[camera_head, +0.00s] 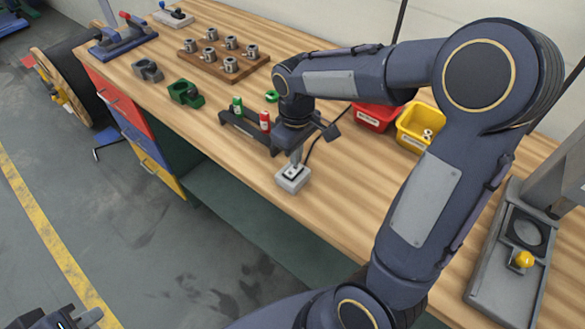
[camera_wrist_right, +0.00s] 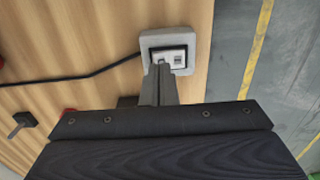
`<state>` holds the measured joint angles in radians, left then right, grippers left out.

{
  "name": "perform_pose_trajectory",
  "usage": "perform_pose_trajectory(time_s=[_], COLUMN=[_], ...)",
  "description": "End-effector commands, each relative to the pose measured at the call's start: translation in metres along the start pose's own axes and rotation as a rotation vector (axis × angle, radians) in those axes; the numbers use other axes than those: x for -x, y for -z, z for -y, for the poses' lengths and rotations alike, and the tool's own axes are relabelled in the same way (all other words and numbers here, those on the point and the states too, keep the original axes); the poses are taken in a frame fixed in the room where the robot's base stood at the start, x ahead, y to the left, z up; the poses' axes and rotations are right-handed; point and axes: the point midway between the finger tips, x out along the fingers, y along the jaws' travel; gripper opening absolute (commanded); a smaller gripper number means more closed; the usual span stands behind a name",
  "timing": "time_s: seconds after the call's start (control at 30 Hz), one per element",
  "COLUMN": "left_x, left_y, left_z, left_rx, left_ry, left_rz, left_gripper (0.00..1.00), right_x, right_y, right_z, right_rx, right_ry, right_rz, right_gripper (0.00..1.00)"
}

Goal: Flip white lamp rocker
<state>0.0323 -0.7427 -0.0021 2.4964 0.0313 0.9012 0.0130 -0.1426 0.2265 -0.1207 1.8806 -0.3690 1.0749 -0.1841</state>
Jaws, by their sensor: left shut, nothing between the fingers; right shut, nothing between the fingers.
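The lamp rocker sits in a small pale grey switch box (camera_head: 292,180) near the front edge of the workbench. In the right wrist view the white rocker (camera_wrist_right: 179,59) shows in the box's raised frame (camera_wrist_right: 201,45), with dark marks on it. My right gripper (camera_head: 295,160) is shut and empty, pointing down at the box. In the wrist view its fingertips (camera_wrist_right: 164,64) overlap the left part of the rocker and hide some of it. I cannot tell whether they touch it. My left gripper (camera_head: 92,318) is shut and empty at the bottom left, away from the bench.
A black cable (camera_wrist_right: 85,76) runs from the box across the wooden bench (camera_head: 240,130). A black stand (camera_head: 245,130) with green and red cylinders stands behind the box. Red (camera_head: 372,118) and yellow (camera_head: 412,136) bins are to the right.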

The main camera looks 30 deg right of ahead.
Motion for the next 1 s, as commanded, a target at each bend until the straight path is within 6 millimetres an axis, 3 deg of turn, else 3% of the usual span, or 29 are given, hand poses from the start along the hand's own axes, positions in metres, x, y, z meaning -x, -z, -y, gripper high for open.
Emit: perform_pose_trajectory(time_s=[1.0], left_x=[-0.009], left_y=[-0.004], left_z=[0.004], left_rx=[0.000], left_ry=[0.000], left_rz=[0.000], left_gripper=[0.00], right_x=[-0.014], right_y=[0.000], right_z=[0.000], right_rx=[0.000], right_ry=[0.000], right_rz=[0.000], right_gripper=[0.00])
